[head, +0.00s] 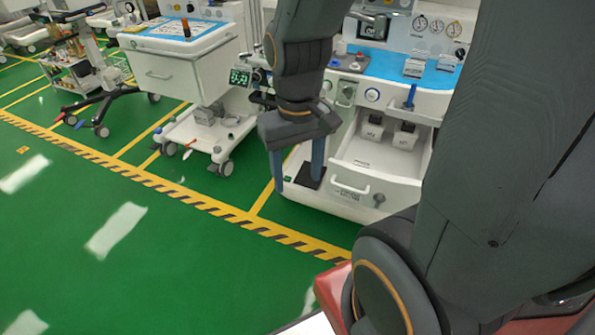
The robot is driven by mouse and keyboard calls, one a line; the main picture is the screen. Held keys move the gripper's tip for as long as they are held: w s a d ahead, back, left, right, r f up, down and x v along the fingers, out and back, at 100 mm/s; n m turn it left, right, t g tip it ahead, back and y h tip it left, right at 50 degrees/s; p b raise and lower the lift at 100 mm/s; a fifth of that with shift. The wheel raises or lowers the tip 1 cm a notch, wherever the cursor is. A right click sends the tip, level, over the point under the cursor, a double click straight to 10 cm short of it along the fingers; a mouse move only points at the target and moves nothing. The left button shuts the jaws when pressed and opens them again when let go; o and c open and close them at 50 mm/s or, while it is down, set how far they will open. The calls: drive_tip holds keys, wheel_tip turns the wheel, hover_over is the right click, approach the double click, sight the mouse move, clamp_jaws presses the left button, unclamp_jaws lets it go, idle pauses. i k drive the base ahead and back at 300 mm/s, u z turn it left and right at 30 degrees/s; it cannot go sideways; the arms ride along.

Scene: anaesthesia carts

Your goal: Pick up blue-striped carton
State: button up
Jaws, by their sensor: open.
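I cannot make out a carton with clear blue stripes in the head view; any stripes are too small to tell. Two small grey-white items, one of them on the left (414,68), stand on the blue top of the right-hand cart (350,207).
A second white cart (185,70) stands to the left, with an orange-brown bottle (186,28) on top. Green floor with yellow-black tape (190,200) is clear at lower left.

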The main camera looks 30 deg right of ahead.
sight(413, 69)
drive_tip(key=z, duration=1.45)
drive_tip(key=k, duration=1)
drive_tip(key=u, duration=1.15)
drive_tip(key=i, duration=1.65)
drive_tip(key=z, duration=0.9)
drive_tip(key=i, duration=0.75)
drive_tip(key=z, duration=0.75)
